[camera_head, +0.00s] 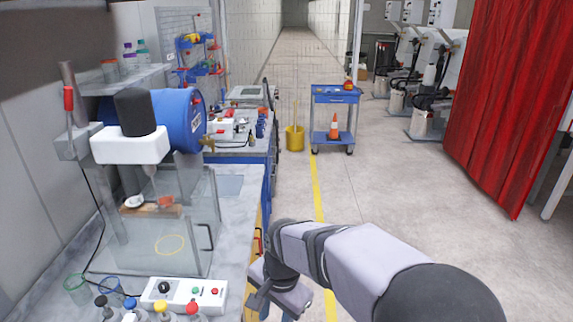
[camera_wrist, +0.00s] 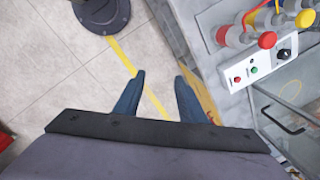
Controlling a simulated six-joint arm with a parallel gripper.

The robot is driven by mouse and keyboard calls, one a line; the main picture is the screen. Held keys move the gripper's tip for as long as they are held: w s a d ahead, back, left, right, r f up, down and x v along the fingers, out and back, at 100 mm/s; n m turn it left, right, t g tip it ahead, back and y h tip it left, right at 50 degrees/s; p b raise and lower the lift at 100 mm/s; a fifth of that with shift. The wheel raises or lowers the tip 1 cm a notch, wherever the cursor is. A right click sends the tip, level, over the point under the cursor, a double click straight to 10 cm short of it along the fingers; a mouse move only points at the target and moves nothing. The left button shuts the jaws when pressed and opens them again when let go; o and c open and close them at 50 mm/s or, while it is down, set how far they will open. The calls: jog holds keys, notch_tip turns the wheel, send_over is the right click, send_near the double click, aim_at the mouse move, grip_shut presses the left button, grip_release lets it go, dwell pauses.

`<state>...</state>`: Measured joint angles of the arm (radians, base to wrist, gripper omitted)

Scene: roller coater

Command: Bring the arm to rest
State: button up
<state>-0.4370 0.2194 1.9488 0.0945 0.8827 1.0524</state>
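My arm (camera_head: 365,262) reaches in from the lower right in the head view, over the floor to the right of the bench. My gripper (camera_head: 258,303) is low beside the bench's front edge, pointing down. In the wrist view my gripper (camera_wrist: 159,75) has two blue-grey fingers standing apart with nothing between them. Floor, the yellow line and part of the bench's edge show beyond the fingers. In the head view the fingertips are small and hard to make out.
The bench (camera_head: 238,208) carries a glass-walled coater (camera_head: 165,230), a control box (camera_head: 185,293) and several colour-capped bottles (camera_head: 160,308). A blue cart (camera_head: 336,97), yellow bucket (camera_head: 294,138) and red curtain (camera_head: 510,100) stand farther off. The floor (camera_head: 400,190) between is clear.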

jog(key=s+d+f+n+h+b, duration=0.1)
jog(key=s+d+f+n, duration=0.25)
jog(key=s+d, duration=0.4)
jog(key=s+d+f+n, duration=0.3)
jog(key=s+d+n, duration=0.15)
jog(key=d, duration=0.65)
notch_tip(320, 180, down, 15)
jog(key=b, duration=1.5)
jog(key=shift+s+a+r+g, duration=0.15)
jog(key=shift+s+g, duration=0.15)
jog(key=shift+s, duration=0.1)
